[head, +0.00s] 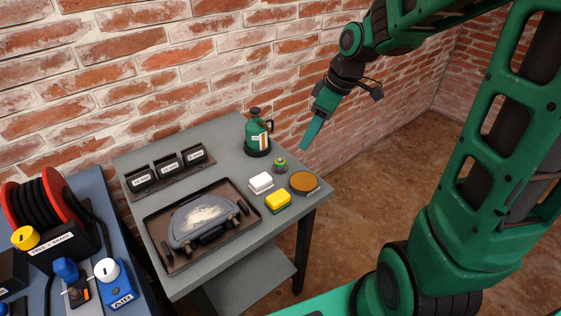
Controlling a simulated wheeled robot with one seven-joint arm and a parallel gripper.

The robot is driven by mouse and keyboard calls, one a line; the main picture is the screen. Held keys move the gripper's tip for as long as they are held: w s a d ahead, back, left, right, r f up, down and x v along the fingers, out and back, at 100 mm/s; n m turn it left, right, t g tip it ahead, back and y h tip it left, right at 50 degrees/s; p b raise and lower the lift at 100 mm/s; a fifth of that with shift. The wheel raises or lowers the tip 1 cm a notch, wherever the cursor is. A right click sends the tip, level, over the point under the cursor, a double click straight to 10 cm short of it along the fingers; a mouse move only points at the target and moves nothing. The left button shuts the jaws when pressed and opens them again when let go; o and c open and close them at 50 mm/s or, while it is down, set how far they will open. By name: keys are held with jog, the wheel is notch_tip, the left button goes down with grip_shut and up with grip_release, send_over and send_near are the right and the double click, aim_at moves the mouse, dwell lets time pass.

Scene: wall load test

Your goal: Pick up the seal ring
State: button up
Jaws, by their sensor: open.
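No thing in the head view shows clearly as a seal ring. A round brown disc with a dark rim (304,183) lies at the table's right edge; I cannot tell whether it is a ring or a tin. A grey-blue half-round piece (200,219) with dark handles and a pale patch on top lies in a dark tray (164,257). My gripper (308,140) is open, pointing down above the table's right back side, beside the green can and apart from everything. Its fingers overlap in this view, and nothing shows between them.
On the grey table (220,165) stand a green can (257,133), a small green-topped piece (280,164), a white block (261,183), a yellow block (278,201) and a labelled black rack (170,170). A blue bench with a red reel (66,190) is left. A brick wall stands behind.

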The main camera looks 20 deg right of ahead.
aim_at(281, 159)
jog(key=shift+w+a+f+n+y, duration=0.15)
jog(key=shift+w+a+f+n, duration=0.2)
jog(key=shift+w+a+f, duration=1)
jog(key=shift+w+a+f+n+y, duration=0.1)
jog(key=shift+w+a+f+n, duration=0.35)
jog(key=shift+f, duration=1.65)
jog(key=shift+w+a+f+n+y, duration=0.2)
jog(key=shift+w+a+f, duration=0.9)
jog(key=shift+f, duration=0.65)
jog(key=shift+s+a, duration=0.1)
jog(key=shift+s, duration=0.05)
jog(key=c, duration=1.1)
